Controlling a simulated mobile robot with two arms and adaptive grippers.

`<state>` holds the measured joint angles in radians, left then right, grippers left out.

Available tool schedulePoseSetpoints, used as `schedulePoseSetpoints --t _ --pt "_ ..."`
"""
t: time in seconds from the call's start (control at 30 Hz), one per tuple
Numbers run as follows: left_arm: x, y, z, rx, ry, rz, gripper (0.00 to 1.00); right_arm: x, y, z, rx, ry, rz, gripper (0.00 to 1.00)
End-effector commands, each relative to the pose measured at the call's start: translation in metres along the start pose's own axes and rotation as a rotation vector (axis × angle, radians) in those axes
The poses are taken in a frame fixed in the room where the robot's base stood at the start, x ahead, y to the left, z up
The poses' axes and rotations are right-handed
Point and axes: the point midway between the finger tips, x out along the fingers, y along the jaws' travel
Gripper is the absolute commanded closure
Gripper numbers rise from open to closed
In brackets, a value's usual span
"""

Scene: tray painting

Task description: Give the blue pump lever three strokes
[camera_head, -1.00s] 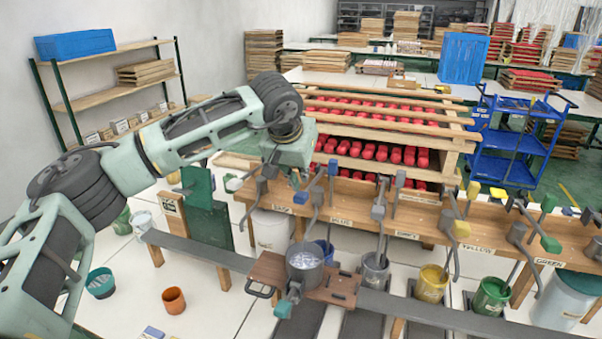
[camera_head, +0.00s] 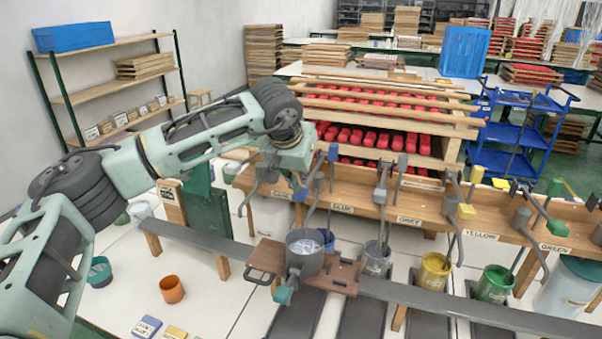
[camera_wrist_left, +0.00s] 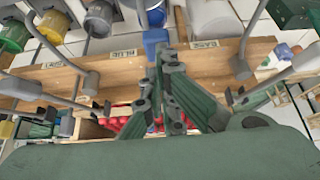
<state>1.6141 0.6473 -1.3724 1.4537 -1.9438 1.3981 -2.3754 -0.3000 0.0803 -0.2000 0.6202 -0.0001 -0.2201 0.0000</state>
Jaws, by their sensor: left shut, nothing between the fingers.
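The blue pump lever, with a blue knob (camera_head: 333,152), stands on the wooden pump bench near the BLUE label (camera_head: 342,208). My right gripper is not in view.
A grey pot (camera_head: 304,262) with pale contents sits on a wooden carrier on the grey rail (camera_head: 420,298). Grey (camera_head: 401,162) and yellow (camera_head: 466,211) levers stand to the right. Yellow (camera_head: 433,278) and green (camera_head: 495,284) buckets are below. Racks of red items stand behind.

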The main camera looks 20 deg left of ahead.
Motion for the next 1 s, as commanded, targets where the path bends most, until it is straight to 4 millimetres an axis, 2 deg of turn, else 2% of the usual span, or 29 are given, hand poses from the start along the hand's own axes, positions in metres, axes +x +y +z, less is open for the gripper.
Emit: schedulePoseSetpoints --t 0.03,0.63,0.83,1.0 --pt "0.006 0.000 0.004 0.000 -0.002 -0.001 1.00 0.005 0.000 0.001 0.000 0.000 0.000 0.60" --pt "0.043 0.000 0.027 0.001 -0.004 0.000 1.00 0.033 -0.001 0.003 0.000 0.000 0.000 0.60" --pt "0.032 0.000 0.020 0.000 -0.003 0.000 1.00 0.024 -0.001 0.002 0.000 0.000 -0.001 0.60" --pt "0.014 0.000 0.009 0.000 -0.001 0.000 1.00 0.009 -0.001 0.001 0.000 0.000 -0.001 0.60"
